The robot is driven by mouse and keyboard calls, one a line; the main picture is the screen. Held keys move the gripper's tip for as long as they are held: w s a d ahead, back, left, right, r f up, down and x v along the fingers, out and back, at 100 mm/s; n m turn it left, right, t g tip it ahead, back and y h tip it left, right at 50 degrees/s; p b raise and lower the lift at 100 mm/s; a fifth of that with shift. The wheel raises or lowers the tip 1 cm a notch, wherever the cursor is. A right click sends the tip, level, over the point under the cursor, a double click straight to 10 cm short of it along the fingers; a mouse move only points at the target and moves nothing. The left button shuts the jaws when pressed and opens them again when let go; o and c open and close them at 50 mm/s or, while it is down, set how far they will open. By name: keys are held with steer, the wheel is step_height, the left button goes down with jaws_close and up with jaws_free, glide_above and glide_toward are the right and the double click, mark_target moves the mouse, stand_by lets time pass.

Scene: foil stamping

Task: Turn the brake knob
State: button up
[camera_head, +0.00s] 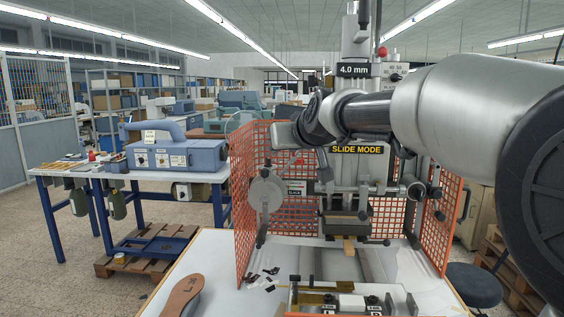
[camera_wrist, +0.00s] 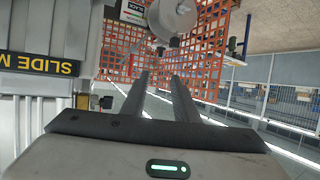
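A grey round disc (camera_head: 267,195) is mounted on the left side of the stamping machine (camera_head: 358,185), beside a small label (camera_head: 296,187). The disc also shows at the top of the wrist view (camera_wrist: 172,15), with a small dark knob (camera_wrist: 175,42) by its lower edge. I cannot tell which knob is the brake knob. My gripper shows in the wrist view (camera_wrist: 160,76) with its two dark fingers apart and nothing between them. It is apart from the disc and the small knob. In the head view my gripper is at the machine's left, its fingertips unclear.
Orange mesh guards (camera_head: 243,200) stand on both sides of the machine. A brown sole-shaped piece (camera_head: 182,297) and small dark scraps lie on the white table (camera_head: 205,255). A blue-grey device (camera_head: 178,155) stands on a bench at left. A stool (camera_head: 474,284) is at right.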

mark_target(269, 158)
steer(key=p+x, duration=0.3)
steer(key=x, duration=1.3)
steer(key=shift+a+f+p, duration=0.1)
steer(key=shift+f+p, duration=0.05)
steer(key=shift+p, duration=0.2)
jaws_close()
